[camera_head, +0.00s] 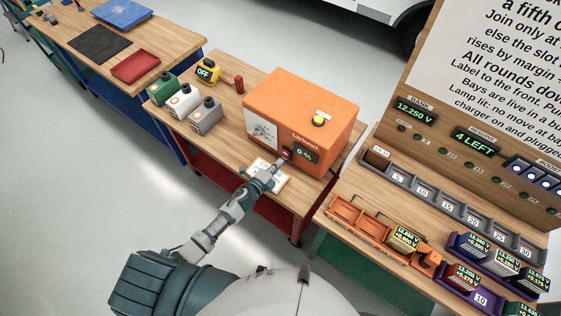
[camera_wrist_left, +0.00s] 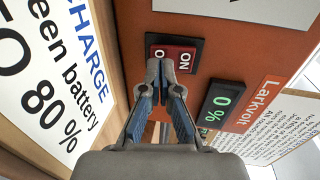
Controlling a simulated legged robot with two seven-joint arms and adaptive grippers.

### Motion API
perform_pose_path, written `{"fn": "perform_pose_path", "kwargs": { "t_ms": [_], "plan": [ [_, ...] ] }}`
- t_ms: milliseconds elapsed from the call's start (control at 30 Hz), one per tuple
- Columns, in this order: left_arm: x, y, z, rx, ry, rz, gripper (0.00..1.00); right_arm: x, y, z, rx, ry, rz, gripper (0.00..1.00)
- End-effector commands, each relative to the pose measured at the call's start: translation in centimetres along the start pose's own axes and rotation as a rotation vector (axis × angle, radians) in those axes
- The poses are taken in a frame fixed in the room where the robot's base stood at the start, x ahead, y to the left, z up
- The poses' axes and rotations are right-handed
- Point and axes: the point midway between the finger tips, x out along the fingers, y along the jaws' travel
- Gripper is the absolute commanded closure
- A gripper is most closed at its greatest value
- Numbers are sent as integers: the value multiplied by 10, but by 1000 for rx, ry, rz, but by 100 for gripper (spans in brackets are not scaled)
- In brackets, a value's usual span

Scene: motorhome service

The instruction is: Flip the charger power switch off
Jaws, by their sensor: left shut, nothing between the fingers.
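The charger is an orange box (camera_head: 300,105) labelled Larkvolt on the middle wooden table. Its front carries a red rocker switch (camera_wrist_left: 173,54) in a black frame, marked O on one half and ON on the other. My left gripper (camera_head: 280,165) is shut and empty, in front of the charger's face. In the wrist view its fingertips (camera_wrist_left: 166,72) overlap the switch's lower edge near the O half; contact cannot be told. The switch (camera_head: 287,153) is small and partly hidden in the head view.
Green, white and grey units (camera_head: 204,114), a yellow unit showing OFF (camera_head: 207,72) and a red item (camera_head: 239,84) stand left of the charger. A yellow button (camera_head: 318,120) is on its top. A bench with a grey slotted rack (camera_head: 440,205) and an orange tray (camera_head: 352,220) is at right.

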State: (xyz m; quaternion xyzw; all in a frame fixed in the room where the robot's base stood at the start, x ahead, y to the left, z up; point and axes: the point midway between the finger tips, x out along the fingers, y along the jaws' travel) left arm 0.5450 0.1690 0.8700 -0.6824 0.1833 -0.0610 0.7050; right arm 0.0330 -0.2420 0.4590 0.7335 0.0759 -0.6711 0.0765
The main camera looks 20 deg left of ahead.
Motion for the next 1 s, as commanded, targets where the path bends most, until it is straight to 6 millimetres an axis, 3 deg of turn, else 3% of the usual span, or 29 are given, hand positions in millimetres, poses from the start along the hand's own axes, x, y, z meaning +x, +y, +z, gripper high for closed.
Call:
{"fn": "perform_pose_path", "kwargs": {
  "t_ms": [200,533,800,1000],
  "plan": [
    [15,0,0,0,-1,1,100,0,5,2,-1,-3,6,60],
    [16,0,0,0,0,0,100,0,5,2,0,-3,6,60],
    [22,8,-1,-4,1,-60,100,31,2,7,1,-6,3,60],
    [21,0,-1,-2,1,-58,100,23,-1,5,3,-5,-1,60]
  ]
}}
